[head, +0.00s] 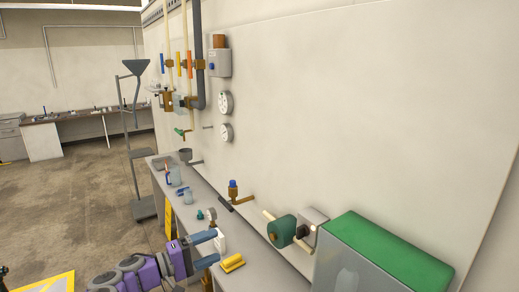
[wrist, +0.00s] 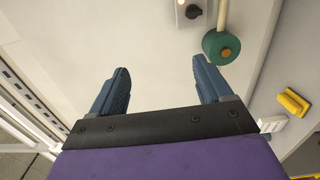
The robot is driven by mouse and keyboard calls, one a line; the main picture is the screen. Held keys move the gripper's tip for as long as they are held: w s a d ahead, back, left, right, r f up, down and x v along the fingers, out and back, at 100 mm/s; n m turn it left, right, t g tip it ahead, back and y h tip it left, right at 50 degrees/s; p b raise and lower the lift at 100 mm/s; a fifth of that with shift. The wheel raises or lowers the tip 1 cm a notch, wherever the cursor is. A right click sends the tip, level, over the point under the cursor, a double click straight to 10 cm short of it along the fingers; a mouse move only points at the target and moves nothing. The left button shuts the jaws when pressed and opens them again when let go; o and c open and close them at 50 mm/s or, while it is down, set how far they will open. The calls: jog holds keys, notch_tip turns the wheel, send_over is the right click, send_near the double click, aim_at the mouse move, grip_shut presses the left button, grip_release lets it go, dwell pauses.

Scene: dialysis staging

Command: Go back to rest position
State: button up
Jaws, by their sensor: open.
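My gripper (head: 206,249) is at the end of my purple arm, at the lower middle of the head view, by the front edge of the counter. In the wrist view its two blue fingers (wrist: 159,85) stand wide apart with nothing between them. Beyond the fingers is a plain pale surface. My gripper touches nothing that I can make out.
A yellow block (head: 232,263) lies on the grey counter (head: 236,224) close to my gripper. A green round knob (head: 281,231), a grey switch box (head: 313,228) and a green-topped box (head: 385,250) are to the right. Open floor (head: 70,200) lies to the left.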

jog(key=s+d+r+m+g+h, duration=0.1)
jog(key=d+r+m+g, duration=0.2)
jog(key=d, duration=0.8)
jog(key=d+r+g, duration=0.3)
jog(key=d+r, duration=0.1)
jog(key=d, duration=0.6)
jog(key=s+d+m+g+y, duration=0.3)
jog(key=s+d+g+y, duration=0.25)
jog(key=s+d, duration=1.05)
jog(key=s+d+f+g+y, duration=0.1)
jog(key=s+d+f+y, duration=0.2)
jog(key=s, duration=0.6)
jog(key=s+a+f+y, duration=0.4)
jog(key=s+a, duration=0.2)
jog(key=s, duration=0.1)
jog(key=s+a+f+y, duration=0.3)
jog(key=s+a+f, duration=0.15)
jog(key=s, duration=0.35)
notch_tip(320, 180, down, 14)
jog(key=a+b, duration=0.1)
jog(key=b, duration=1.3)
jog(key=shift+m+t+b, duration=0.35)
jog(key=shift+m+t, duration=0.05)
jog(key=shift+t, duration=0.05)
